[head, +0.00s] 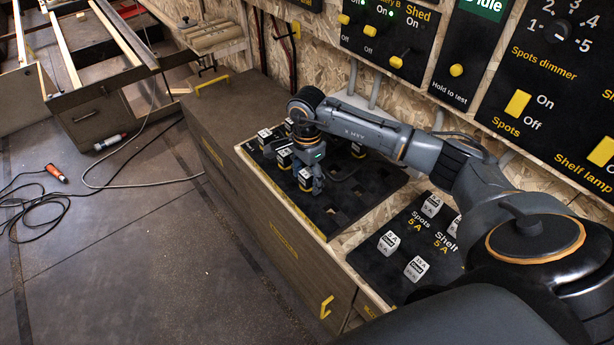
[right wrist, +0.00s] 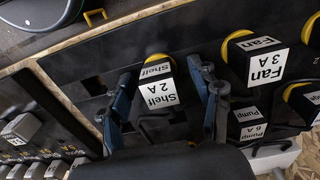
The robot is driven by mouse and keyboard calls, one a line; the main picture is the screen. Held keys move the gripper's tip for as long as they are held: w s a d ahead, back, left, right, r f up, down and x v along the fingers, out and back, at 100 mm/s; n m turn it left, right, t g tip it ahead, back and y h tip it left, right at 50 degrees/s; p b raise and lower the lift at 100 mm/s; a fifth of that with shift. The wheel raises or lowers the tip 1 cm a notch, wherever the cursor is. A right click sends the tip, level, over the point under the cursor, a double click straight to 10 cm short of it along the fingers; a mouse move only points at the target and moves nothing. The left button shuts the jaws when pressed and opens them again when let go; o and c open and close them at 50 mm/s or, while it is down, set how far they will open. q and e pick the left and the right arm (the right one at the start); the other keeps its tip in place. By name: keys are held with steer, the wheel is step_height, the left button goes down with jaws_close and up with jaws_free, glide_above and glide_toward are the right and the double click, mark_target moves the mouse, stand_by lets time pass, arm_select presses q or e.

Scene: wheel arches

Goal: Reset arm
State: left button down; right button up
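My right gripper (head: 317,186) is lowered over the black fuse board (head: 374,190) on the bench. In the right wrist view its two fingers (right wrist: 160,78) are apart. A black block with a yellow rim and a white "Shelf 2 A" label (right wrist: 159,92) shows between them, with a visible gap on each side. The block sits at the board; I cannot tell how deep. A "Fan 3 A" block (right wrist: 265,64) and "Pump" blocks (right wrist: 250,116) stand to the right of the fingers. My left gripper is not in view.
Several labelled blocks (head: 285,158) stand close around the gripper. A second black panel (head: 375,262) with white fuses lies nearer. Switch panels (head: 395,30) hang on the chipboard wall behind.

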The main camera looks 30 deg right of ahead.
steer(key=o, duration=0.5)
steer(key=shift+c, duration=0.2)
steer(key=shift+r, duration=0.1)
steer(key=shift+r+p, duration=2.8)
steer(key=shift+r, duration=1.65)
